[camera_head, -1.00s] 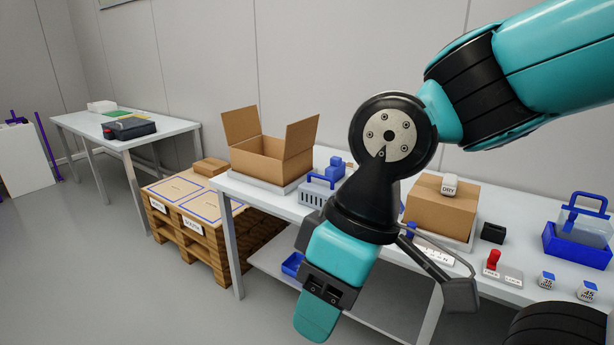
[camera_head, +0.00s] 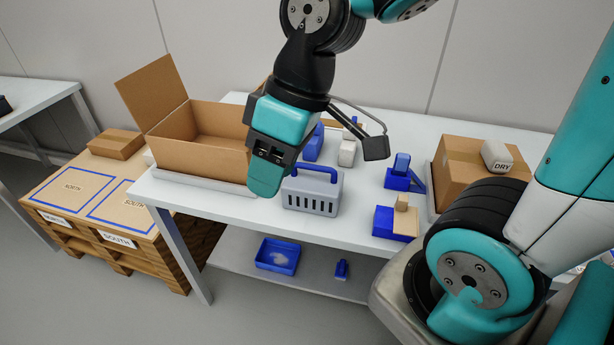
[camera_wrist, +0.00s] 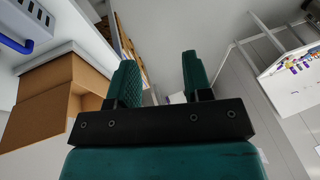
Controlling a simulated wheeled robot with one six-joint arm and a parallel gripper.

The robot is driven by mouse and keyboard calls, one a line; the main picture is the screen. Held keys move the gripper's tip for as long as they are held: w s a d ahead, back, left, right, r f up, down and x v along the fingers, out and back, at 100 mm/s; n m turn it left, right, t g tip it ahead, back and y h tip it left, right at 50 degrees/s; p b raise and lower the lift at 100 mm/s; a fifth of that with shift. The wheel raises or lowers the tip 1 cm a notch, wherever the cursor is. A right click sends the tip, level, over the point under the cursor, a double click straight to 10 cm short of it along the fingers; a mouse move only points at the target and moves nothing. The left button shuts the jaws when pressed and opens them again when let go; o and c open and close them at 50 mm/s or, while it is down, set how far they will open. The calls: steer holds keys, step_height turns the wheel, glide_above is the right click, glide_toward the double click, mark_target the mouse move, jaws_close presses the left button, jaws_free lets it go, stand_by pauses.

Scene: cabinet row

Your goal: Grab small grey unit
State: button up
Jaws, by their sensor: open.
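A small grey unit (camera_head: 313,195) with slots in its front and a blue handle on top stands on the white table in the head view. The slotted grey unit also shows at the top left of the wrist view (camera_wrist: 22,22). My gripper (camera_head: 265,185) is in front of and left of this unit in the head view, above the table's front edge. The wrist view shows its two teal fingers (camera_wrist: 158,78) apart with nothing between them.
An open cardboard box (camera_head: 205,150) stands left of the unit. Blue parts (camera_head: 397,222) and a closed carton (camera_head: 455,165) bearing a grey "DRY" block (camera_head: 497,155) are to the right. A blue tray (camera_head: 278,256) lies on the lower shelf. A pallet (camera_head: 125,238) stands at left.

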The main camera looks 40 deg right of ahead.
steer(key=w+d+t+p, duration=0.1)
steer(key=w+d, duration=0.7)
steer(key=d, duration=0.1)
steer(key=t+h+p, duration=0.2)
glide_toward(314, 167)
steer(key=x, duration=0.4)
steer(key=shift+w+d, duration=0.2)
steer(key=shift+w, duration=0.15)
steer(key=shift+p+x, duration=1)
steer(key=shift+x, duration=2.25)
steer(key=shift+s, duration=0.2)
jaws_close()
